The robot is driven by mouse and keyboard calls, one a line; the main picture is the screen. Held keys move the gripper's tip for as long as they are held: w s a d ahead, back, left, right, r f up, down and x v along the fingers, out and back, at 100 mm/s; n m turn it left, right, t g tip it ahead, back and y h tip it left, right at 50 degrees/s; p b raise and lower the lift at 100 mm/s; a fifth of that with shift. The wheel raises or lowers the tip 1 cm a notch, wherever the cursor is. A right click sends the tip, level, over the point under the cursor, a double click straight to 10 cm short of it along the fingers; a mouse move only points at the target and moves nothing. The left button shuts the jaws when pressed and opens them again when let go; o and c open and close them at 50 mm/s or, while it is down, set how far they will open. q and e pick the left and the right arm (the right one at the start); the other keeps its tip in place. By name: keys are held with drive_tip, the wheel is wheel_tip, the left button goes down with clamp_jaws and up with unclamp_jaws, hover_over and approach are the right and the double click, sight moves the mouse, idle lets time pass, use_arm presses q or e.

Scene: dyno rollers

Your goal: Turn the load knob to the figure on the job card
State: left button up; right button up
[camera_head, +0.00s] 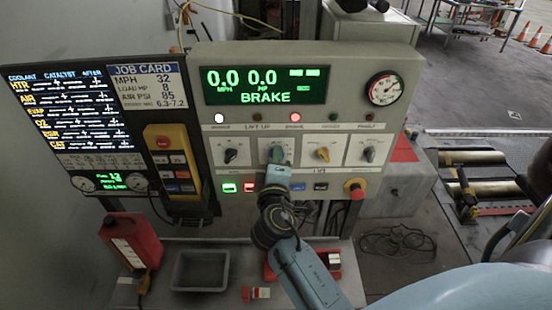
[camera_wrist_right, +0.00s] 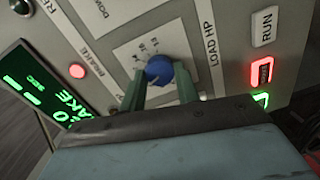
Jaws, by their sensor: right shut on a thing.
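The load knob is blue and sits on a white dial plate marked LOAD HP in the right wrist view (camera_wrist_right: 158,70). The fingers of my right gripper (camera_wrist_right: 160,86) are on either side of it, shut on it. In the head view my right gripper (camera_head: 276,162) covers most of the knob, on the grey console (camera_head: 300,60). Which figure the knob points to cannot be told. The job card (camera_head: 147,85) is on the left panel and reads MPH 32, LOAD HP 8, AIR PSI 85. My left gripper is not in view.
The console's green display (camera_head: 265,86) reads 0.0 MPH, 0.0 HP and BRAKE. Lit buttons and a red emergency stop (camera_head: 356,188) lie below.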

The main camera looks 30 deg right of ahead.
drive_tip(key=shift+f+n, duration=0.1)
drive_tip(key=shift+n, duration=1.8)
drive_tip(key=o, duration=1)
drive_tip(key=shift+c, duration=0.2)
drive_tip(key=shift+s+a, duration=0.1)
drive_tip(key=b+v, duration=0.3)
drive_tip(key=v, duration=1)
drive_tip(key=shift+b, duration=0.35)
drive_tip(key=shift+s+f, duration=0.1)
drive_tip(key=shift+f, duration=0.1)
